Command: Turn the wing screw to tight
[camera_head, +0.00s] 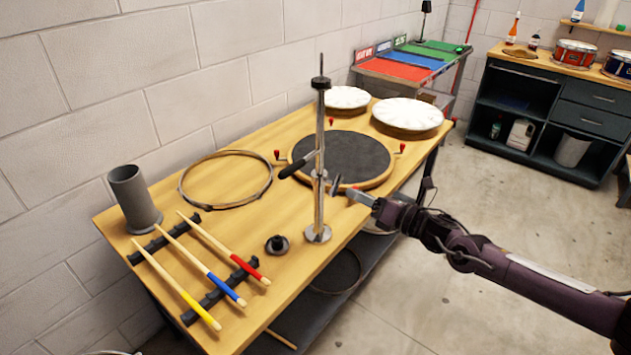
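A metal stand (320,205) rises upright from a round base on the wooden bench. A small dark grey piece (336,184) at the right side of its lower collar looks like the wing screw, but it is too small to tell its angle or tightness. A black handle (293,168) sticks out to the left of the stand higher up. My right gripper (352,193) reaches in from the right, its light grey tip just beside the dark piece. I cannot tell whether it touches it or how wide its fingers are. My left gripper is not in view.
The bench (232,178) also holds a dark round pad (345,158) behind the stand, a wire hoop (228,205), a grey cup (135,200), drumsticks on black racks and a small black knob (277,245). Open floor lies to the right.

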